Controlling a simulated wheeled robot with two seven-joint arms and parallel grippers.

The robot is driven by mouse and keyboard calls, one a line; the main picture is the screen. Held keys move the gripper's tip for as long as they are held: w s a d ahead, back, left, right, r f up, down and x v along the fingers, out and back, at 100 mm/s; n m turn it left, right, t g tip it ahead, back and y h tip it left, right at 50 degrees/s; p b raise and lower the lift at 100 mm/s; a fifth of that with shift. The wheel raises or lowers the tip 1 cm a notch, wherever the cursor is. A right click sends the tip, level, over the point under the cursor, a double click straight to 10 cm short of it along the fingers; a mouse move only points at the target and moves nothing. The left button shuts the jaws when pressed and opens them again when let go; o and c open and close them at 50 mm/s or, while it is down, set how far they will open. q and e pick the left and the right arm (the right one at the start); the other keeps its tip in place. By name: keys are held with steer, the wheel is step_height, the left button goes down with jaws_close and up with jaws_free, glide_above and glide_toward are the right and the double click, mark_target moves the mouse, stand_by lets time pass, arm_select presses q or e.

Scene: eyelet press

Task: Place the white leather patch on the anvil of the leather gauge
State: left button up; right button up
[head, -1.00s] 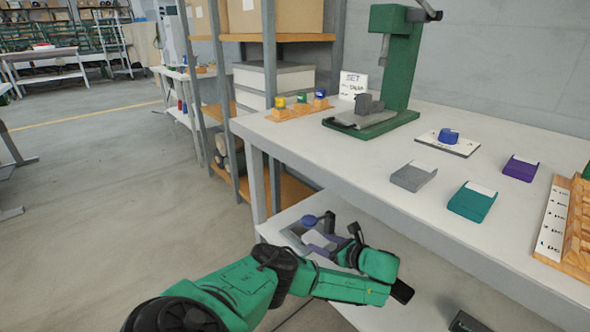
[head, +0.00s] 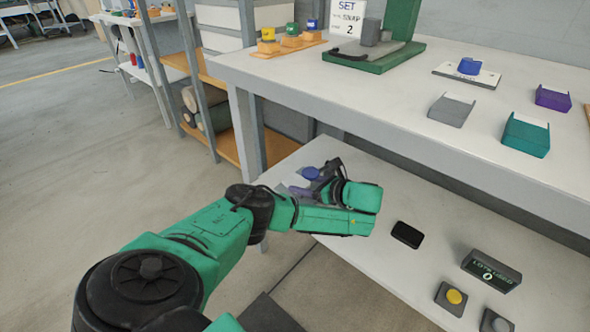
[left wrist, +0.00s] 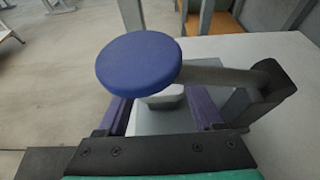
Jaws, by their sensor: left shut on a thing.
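The leather gauge, with its blue disc (head: 311,173), stands at the left end of the lower shelf. In the left wrist view the blue disc (left wrist: 138,64) sits on a grey rod running to a black post at the right. My left gripper (head: 299,191) reaches in at the gauge. In the left wrist view its purple fingers (left wrist: 160,116) are shut on a flat pale piece, seemingly the white leather patch (left wrist: 160,123). The patch lies below the disc and a small white foot. The anvil is hidden, so I cannot tell whether the patch touches it. My right gripper is out of view.
The bench top (head: 300,85) overhangs the lower shelf (head: 375,265). A flat black item (head: 407,234), a display box (head: 491,270) and a yellow button (head: 453,297) sit further right. A green press (head: 375,60) and small trays stand above.

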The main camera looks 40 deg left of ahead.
arm_select(q)
steer(key=shift+d, duration=0.15)
steer(key=o, duration=1.4)
steer(key=shift+f, duration=0.1)
steer(key=shift+o, duration=0.2)
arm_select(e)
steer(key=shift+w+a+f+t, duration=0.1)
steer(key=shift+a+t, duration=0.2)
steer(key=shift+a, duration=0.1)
